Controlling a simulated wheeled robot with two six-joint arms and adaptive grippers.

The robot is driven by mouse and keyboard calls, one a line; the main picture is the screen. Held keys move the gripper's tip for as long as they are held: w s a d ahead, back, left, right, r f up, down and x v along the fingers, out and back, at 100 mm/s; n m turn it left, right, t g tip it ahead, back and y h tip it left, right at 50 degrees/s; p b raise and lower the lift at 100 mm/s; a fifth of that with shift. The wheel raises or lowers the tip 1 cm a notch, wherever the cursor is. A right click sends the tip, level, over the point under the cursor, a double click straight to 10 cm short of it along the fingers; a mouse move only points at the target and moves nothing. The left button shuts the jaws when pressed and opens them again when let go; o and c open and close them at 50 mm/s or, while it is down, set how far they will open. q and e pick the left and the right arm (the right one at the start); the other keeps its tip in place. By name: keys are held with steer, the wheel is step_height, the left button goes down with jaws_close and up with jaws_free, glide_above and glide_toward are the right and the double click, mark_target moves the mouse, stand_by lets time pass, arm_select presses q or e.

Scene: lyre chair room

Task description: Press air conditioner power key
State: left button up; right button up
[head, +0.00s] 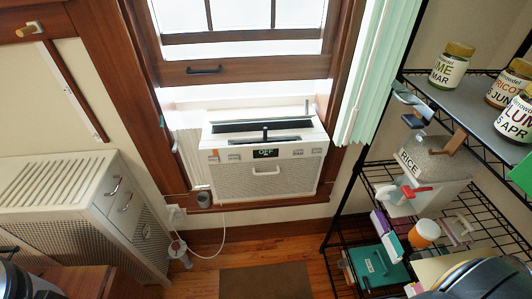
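The white air conditioner (270,177) sits in the window opening in the head view. Its small dark display (266,153) reads what looks like "OFF". Several small keys sit on the front strip on both sides of the display, such as a key (213,157) at the left and another key (317,151) at the right. Their labels are too small to read, so I cannot tell which is the power key. Neither gripper shows; only dark parts, probably of my arms, show at the bottom left and bottom right corners.
A wire shelf (372,172) with jars, a rice bin (437,165) and a green box (378,268) stands at the right. A cream cabinet (75,215) stands at the left. A white cord (222,232) hangs below the window. A brown mat (265,281) lies on the floor.

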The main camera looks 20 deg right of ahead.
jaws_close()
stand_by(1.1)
